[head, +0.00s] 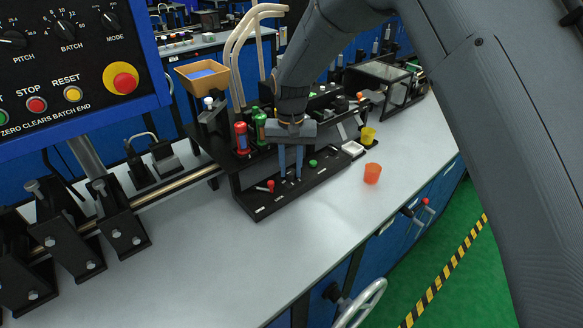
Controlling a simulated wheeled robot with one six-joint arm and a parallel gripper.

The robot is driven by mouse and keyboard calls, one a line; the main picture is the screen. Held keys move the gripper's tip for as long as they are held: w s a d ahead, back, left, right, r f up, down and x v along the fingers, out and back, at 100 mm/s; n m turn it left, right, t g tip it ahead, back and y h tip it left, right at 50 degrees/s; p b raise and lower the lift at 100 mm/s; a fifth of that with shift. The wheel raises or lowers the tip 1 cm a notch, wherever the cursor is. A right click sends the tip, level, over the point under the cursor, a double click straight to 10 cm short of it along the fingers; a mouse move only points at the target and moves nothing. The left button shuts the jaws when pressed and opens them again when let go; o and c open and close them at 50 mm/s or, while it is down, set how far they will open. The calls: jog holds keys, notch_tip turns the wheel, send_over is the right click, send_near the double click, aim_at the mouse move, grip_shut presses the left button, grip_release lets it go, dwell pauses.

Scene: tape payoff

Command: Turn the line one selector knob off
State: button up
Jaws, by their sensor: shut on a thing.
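My gripper (290,175) points down at the black panel (257,208) on the grey bench. Its two blue fingers are closed in on something small at the panel's surface. The fingers hide most of it; from its place on the panel I take it to be the line one selector knob, but I cannot read a label or its setting. A red-tipped lever (270,187) stands on the panel to the left of the fingers. A green knob (313,163) sits to their right. Both are apart from the fingers.
Red (242,138) and green (260,128) bottles stand behind the panel. A control box (75,105) with buttons fills the upper left.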

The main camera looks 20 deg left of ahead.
aim_at(291, 172)
jog(key=shift+s, duration=0.1)
dwell(0.3)
jog(key=o, duration=1)
jog(key=shift+o, duration=0.2)
jog(key=shift+r+b, duration=1.2)
jog(key=shift+r, duration=2.75)
